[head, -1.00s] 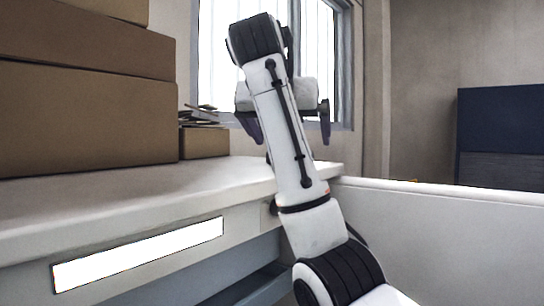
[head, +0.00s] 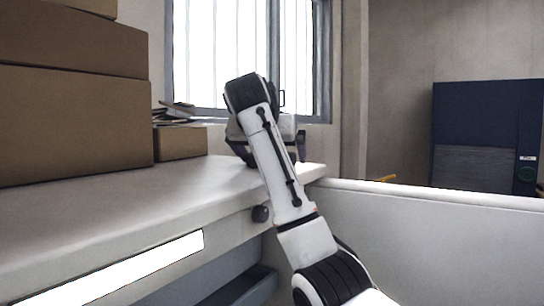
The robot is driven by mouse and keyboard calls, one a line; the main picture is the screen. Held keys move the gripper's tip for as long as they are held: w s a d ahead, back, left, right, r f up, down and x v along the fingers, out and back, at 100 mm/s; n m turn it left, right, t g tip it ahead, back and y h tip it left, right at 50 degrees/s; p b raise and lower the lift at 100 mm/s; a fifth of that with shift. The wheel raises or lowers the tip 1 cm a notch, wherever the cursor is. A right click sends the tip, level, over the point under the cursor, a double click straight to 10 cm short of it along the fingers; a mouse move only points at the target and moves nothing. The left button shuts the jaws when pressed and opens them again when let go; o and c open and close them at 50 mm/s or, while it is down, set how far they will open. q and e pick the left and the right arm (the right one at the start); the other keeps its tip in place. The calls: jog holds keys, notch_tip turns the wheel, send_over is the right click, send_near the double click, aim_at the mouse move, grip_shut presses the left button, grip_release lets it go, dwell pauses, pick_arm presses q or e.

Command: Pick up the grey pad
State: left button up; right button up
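I cannot make out a grey pad in the head view; my own arm hides part of the counter's far end. My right arm reaches up from the lower right. My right gripper (head: 270,150) is at the far end of the white counter (head: 150,205), partly hidden behind my wrist. Its two dark fingers show wide apart on either side of the arm, so it looks open. The fingertips are low, close to the counter top, but I cannot tell if they touch it. I see nothing held between them. My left gripper is not in view.
Brown boxes (head: 70,120) are stacked on the counter at left. A smaller box (head: 180,143) behind them carries dark flat items (head: 176,113). A low white wall (head: 430,235) runs right from the counter's end. A dark blue cabinet (head: 485,115) stands behind it. The counter's middle is clear.

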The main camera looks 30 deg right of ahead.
jog(key=c, duration=1)
jog(key=shift+c, duration=0.2)
jog(key=shift+r, duration=0.1)
notch_tip(320, 180, up, 10)
jog(key=shift+f, duration=0.1)
